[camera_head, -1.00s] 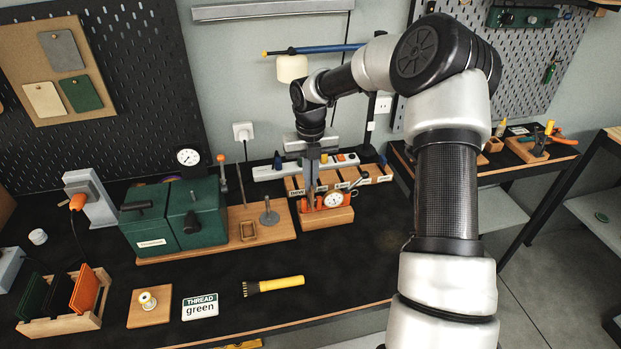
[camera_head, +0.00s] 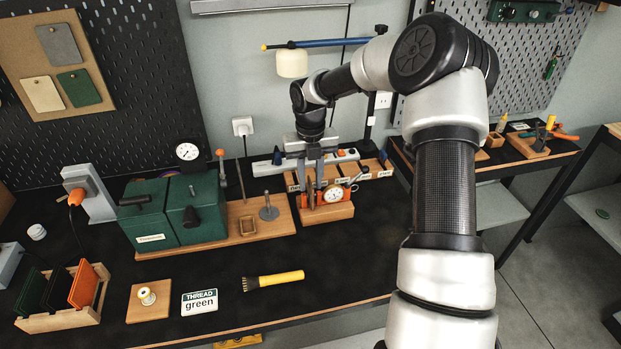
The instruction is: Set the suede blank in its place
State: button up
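My gripper (camera_head: 311,188) points down over the back of the bench, by the labelled wooden compartments, and its two fingers stand apart. A narrow brownish piece (camera_head: 310,193) shows between the fingers; it is too small to tell whether it is the suede blank. No label readable here names suede.
A wooden rack (camera_head: 62,322) holds green, dark and orange panels at front left. The bench right of the brush is clear.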

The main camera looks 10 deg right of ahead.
notch_tip(320, 180, up, 18)
jog(key=shift+f, duration=0.25)
dwell(0.3)
